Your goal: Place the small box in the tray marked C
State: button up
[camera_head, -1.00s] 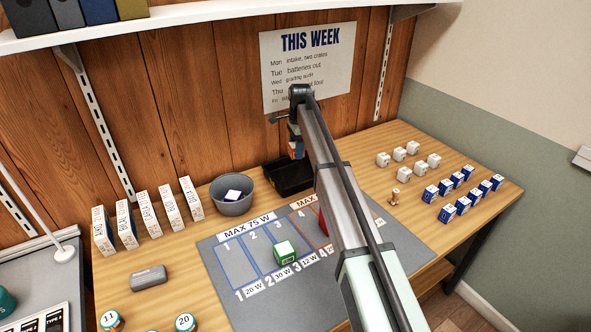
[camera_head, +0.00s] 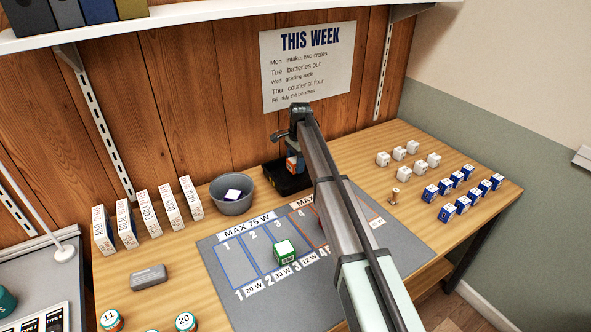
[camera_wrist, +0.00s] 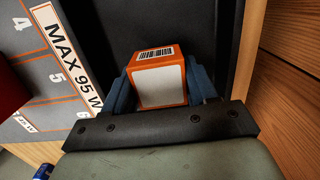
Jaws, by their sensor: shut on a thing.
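A small orange box with a white face and a barcode label (camera_wrist: 160,82) is held between the blue fingers of my gripper (camera_wrist: 162,88). In the head view the box (camera_head: 292,164) shows as a small orange and white patch under my gripper (camera_head: 294,160). My gripper is shut on it, over the black tray (camera_head: 270,178) at the back of the bench. Dark tray surface (camera_wrist: 100,50) shows behind the box in the wrist view. I cannot tell whether the box touches the tray floor. No letter C is readable on the tray.
A grey bowl (camera_head: 232,207) with a blue and white box stands left of the tray. A grey mat (camera_head: 225,290) with marked slots bears a green box (camera_head: 285,251). White boxes (camera_head: 398,153) and blue boxes (camera_head: 446,213) stand to the right. The wooden wall (camera_head: 230,100) is close behind.

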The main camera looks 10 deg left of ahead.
jog(key=shift+f, duration=1.55)
jog(key=shift+f, duration=0.15)
jog(key=o, duration=1.1)
jog(key=r, duration=1.2)
jog(key=shift+w+d+r, duration=0.2)
jog(key=shift+w+d, duration=0.15)
